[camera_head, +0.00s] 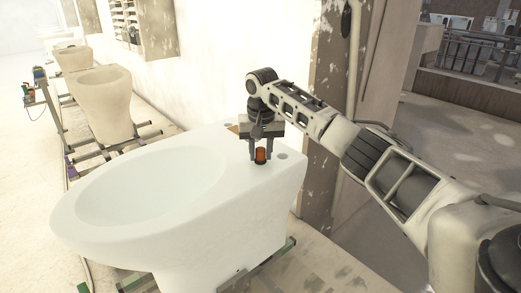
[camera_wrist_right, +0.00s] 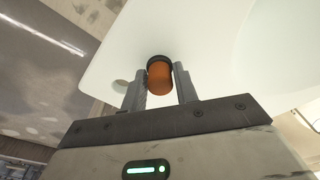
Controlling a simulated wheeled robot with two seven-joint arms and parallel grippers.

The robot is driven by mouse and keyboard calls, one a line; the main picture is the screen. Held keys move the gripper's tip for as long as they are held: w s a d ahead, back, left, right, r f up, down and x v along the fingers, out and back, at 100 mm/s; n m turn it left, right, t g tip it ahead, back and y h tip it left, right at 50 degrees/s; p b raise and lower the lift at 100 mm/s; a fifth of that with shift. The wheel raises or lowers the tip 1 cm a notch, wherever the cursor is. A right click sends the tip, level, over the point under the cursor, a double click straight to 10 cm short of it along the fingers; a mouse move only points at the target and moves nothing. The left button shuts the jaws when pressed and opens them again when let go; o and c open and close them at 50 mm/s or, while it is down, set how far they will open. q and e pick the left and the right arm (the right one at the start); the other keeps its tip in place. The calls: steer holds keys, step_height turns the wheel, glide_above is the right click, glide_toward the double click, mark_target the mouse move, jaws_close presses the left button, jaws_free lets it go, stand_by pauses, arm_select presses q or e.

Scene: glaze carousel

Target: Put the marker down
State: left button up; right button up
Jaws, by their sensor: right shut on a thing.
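The marker (camera_head: 260,156) is a short orange cylinder with a dark end. In the head view it is at the back right part of the white toilet bowl's rim (camera_head: 215,180). My right gripper (camera_head: 259,152) comes down over it from above. In the right wrist view the marker (camera_wrist_right: 159,77) sits between the two fingers of my right gripper (camera_wrist_right: 160,85), which is shut on it. The white ceramic (camera_wrist_right: 190,35) is right behind the marker. I cannot tell whether the marker touches it. My left gripper is not in view.
Round holes show in the ceramic deck near the marker, one of them (camera_head: 281,155) to its right. A brownish patch (camera_head: 232,128) lies behind the gripper. Another bowl (camera_head: 104,100) stands on a stand at the left. A post (camera_head: 325,110) rises close behind my right arm.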

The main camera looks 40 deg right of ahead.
mark_target(261, 163)
steer(key=shift+f, duration=0.15)
steer(key=o, duration=0.9)
steer(key=shift+o, duration=0.2)
arm_select(q)
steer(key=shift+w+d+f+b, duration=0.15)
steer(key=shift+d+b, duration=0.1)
steer(key=shift+b, duration=0.35)
arm_select(e)
step_height(261, 163, up, 12)
steer(key=s, duration=0.1)
steer(key=shift+s+a, duration=0.15)
steer(key=shift+a, duration=0.2)
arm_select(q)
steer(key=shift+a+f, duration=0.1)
